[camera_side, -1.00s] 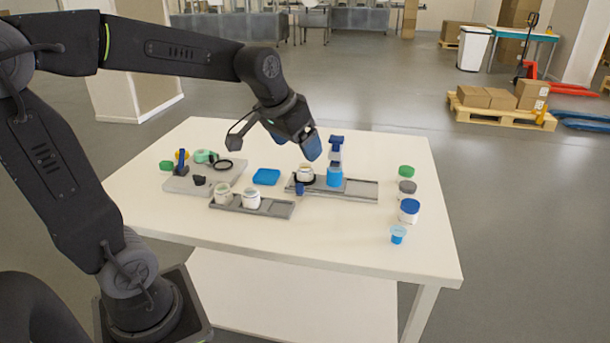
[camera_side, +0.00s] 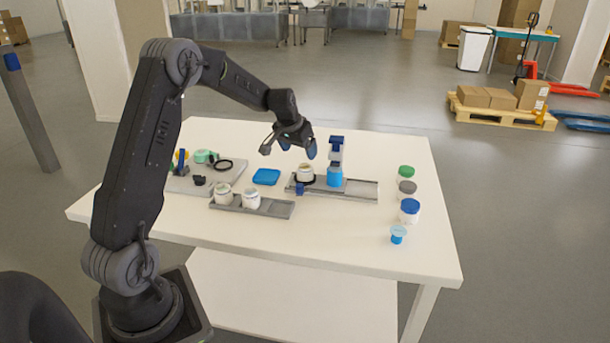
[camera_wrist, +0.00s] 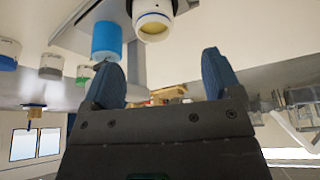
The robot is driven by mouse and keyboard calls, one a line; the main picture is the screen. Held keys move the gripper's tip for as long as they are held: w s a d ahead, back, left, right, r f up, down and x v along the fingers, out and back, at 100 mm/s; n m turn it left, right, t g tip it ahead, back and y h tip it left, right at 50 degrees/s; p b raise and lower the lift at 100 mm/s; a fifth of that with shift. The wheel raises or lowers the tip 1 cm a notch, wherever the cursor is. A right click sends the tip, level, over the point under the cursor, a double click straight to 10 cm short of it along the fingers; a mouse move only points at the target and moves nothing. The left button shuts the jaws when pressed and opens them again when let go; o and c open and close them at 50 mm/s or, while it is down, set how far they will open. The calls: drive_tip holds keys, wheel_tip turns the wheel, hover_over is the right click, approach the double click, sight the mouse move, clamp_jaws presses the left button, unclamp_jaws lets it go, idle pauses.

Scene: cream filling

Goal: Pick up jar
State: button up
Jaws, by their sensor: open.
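A white open jar (camera_side: 305,173) stands upright on the grey rail of the filling station, beside the blue cylinder (camera_side: 335,176). In the wrist view, the jar (camera_wrist: 152,24) shows at the top edge with a pale filling or opening, partly cut off. Two more white jars, one (camera_side: 223,193) and another (camera_side: 251,199), stand in the grey tray (camera_side: 281,209) nearer the front. My gripper (camera_side: 298,150) is open and empty above and behind the jar on the rail. Its two blue fingers (camera_wrist: 160,62) are spread apart and do not touch the jar.
A blue square dish (camera_side: 266,177) lies left of the rail. A grey board (camera_side: 222,177) with lids and tools is at the left. Coloured-lid jars, including a blue-lidded one (camera_side: 409,211), and a small blue cup (camera_side: 398,234) stand at the right. The front of the table is clear.

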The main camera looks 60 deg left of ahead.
sight(305, 166)
drive_tip(key=x, duration=0.7)
drive_tip(key=shift+d+f, duration=0.3)
drive_tip(key=shift+d, duration=0.1)
drive_tip(key=c, duration=1)
